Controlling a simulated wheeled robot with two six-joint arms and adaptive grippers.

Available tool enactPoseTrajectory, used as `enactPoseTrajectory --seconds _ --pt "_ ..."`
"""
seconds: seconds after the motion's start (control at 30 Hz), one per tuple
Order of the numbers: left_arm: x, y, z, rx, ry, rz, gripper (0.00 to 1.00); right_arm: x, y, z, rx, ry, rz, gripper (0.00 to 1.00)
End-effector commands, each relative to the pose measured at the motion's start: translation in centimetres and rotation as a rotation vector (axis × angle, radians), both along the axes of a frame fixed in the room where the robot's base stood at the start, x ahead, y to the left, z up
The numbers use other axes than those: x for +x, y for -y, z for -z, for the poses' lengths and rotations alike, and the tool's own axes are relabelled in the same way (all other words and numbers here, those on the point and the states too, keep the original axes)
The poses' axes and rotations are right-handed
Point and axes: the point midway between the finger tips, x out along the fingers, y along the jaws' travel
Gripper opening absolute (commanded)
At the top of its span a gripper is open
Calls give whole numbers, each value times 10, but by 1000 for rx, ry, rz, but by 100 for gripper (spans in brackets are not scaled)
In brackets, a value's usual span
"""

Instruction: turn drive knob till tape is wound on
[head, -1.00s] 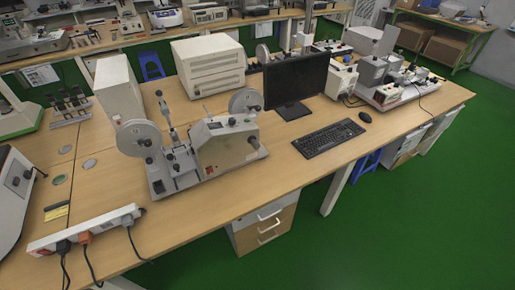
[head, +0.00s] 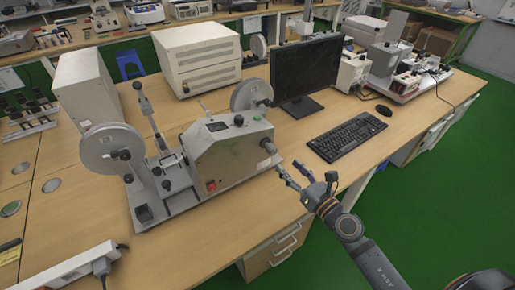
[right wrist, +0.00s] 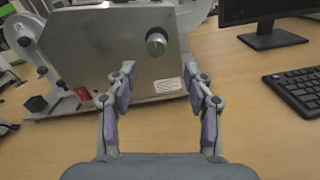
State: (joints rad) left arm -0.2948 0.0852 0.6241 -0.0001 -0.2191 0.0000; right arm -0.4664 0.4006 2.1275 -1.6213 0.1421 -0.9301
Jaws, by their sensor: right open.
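The tape winding machine (head: 225,157) stands on the wooden table, with one reel (head: 112,150) at its left and another reel (head: 251,95) at its back right. A round drive knob (head: 268,146) sticks out of its front right side. The knob (right wrist: 156,43) also shows in the right wrist view, above and between the fingertips. My right gripper (head: 289,172) is open and empty, just in front of the knob and apart from it. In the right wrist view my right gripper (right wrist: 162,85) has its two fingers spread. My left gripper is not in view.
A keyboard (head: 347,136), a mouse (head: 383,110) and a monitor (head: 306,75) stand right of the machine. A power strip (head: 75,268) lies at the front left. The table in front of the machine is clear.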

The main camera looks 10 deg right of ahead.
Motion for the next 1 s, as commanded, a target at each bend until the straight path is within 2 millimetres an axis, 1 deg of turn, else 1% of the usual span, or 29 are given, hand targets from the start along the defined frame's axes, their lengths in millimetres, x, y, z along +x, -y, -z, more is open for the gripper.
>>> enactPoseTrajectory --seconds 0.03,0.17,0.27,0.37,0.4,0.53,0.7,0.83,1.0 --pt "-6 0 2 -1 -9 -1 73 -1 -3 -2 -27 12 -11 52" --pt "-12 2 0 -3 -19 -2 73 0 -4 -5 -37 18 -13 52" --pt "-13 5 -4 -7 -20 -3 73 9 -6 -7 -33 20 -8 52" --pt "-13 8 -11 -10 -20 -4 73 26 -13 -10 -27 19 -8 52" --pt "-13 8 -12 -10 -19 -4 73 35 -15 -9 -28 20 -6 52" --pt "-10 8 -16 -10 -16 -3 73 62 -25 -7 -28 18 -8 52" --pt "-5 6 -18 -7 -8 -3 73 87 -35 -5 -29 17 -9 52" --pt "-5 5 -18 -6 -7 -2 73 96 -38 -4 -31 16 -11 52" --pt "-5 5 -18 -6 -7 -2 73 98 -39 -3 -32 15 -11 52"
